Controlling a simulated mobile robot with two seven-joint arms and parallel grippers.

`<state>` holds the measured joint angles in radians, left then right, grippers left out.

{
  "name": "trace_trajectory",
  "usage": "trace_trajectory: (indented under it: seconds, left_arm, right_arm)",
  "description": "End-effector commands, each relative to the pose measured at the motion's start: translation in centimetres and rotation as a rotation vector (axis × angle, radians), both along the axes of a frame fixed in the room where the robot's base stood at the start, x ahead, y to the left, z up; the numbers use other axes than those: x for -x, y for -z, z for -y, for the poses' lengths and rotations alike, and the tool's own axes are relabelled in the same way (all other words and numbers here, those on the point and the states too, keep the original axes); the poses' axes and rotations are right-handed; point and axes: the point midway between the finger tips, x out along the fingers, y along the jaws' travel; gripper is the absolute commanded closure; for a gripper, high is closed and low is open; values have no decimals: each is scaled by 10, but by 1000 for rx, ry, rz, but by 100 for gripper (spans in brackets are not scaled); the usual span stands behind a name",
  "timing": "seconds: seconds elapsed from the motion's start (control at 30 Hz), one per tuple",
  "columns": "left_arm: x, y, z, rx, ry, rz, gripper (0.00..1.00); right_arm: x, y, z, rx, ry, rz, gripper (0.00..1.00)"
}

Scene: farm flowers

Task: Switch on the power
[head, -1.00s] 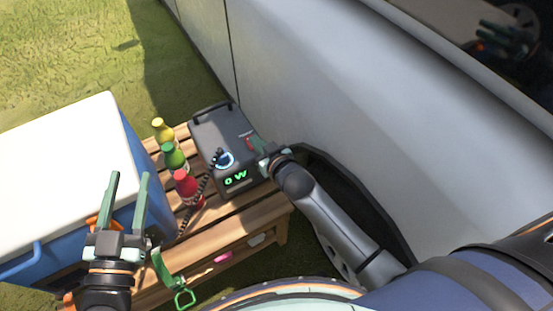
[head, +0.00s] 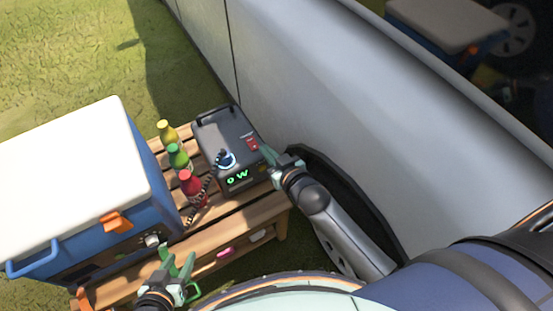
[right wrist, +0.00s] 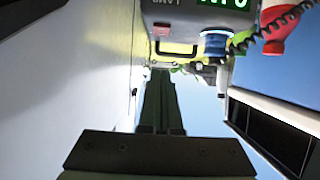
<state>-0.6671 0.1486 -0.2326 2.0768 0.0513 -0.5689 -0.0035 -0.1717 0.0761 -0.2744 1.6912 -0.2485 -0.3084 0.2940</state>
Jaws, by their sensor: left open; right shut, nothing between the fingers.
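A dark grey power box (head: 218,128) with a top handle stands on the wooden table. Its green display (head: 237,178) reads "0 W". A small red switch (head: 252,144) sits on its panel, and it also shows in the right wrist view (right wrist: 161,30). My left gripper (head: 180,260) is open and empty, low in front of the table.
A blue cooler with a white lid (head: 70,160) is at left. Yellow (head: 168,133), green (head: 178,158) and red (head: 192,188) bottles stand between it and the box. A white vehicle side (head: 300,90) closely borders the box on the right.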

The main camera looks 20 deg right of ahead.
Motion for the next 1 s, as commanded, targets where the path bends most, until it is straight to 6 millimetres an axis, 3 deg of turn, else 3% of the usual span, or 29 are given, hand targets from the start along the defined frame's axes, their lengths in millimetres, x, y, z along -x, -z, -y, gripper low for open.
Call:
trace_trajectory:
  seconds: [0.1,0.3,1.0]
  left_arm:
    - [-2,-6,1,2,0,5,50]
    - [-2,-9,1,2,2,7,50]
    - [-3,-9,2,3,1,9,50]
  right_arm:
    - [21,-3,4,1,1,-3,100]
    - [40,-6,8,1,1,1,100]
    - [45,-5,9,1,0,-3,100]
